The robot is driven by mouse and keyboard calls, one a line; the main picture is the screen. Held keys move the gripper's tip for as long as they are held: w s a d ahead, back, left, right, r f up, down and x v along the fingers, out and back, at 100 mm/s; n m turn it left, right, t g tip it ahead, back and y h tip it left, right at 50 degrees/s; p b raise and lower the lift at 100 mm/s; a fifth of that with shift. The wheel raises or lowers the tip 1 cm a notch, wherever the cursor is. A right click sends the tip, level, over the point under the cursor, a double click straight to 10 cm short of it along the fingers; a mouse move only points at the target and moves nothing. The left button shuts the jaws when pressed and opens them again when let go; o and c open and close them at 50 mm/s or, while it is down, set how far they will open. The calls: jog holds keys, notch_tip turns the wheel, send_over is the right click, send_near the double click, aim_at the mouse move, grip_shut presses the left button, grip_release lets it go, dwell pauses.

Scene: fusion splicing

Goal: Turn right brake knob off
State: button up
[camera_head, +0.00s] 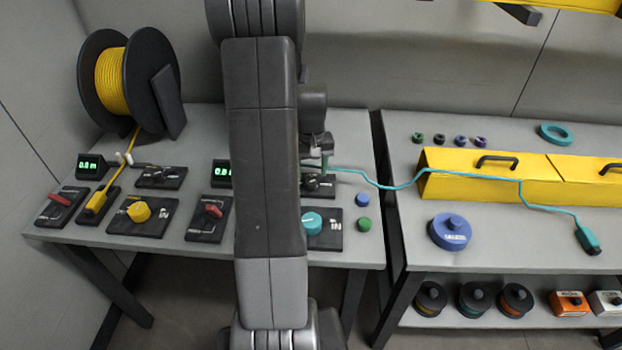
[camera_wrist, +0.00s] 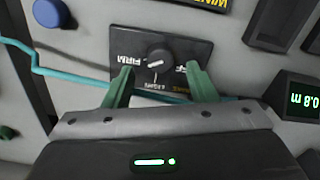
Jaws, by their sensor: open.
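The right brake knob (camera_wrist: 159,56) is a round black knob with a white pointer mark. It sits on a black panel (camera_wrist: 125,52) lettered FIRM, LIGHT and a partly hidden OFF. My gripper (camera_wrist: 160,67) is open, its two green fingers on either side of the knob in the wrist view. I cannot tell whether they touch it. In the head view my gripper (camera_head: 325,160) is over the back of the right-hand panel (camera_head: 322,190), and my arm hides much of that area.
A teal cable (camera_head: 370,182) runs from the brake panel to the yellow trough (camera_head: 470,190) on the right table. The teal winder knob (camera_head: 312,223), a blue button (camera_head: 363,198) and a green button (camera_head: 363,224) are nearby. A yellow cable reel (camera_head: 112,80) stands at left.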

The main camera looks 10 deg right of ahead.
aim_at(311, 181)
jog(key=shift+f, duration=1.9)
jog(key=c, duration=1)
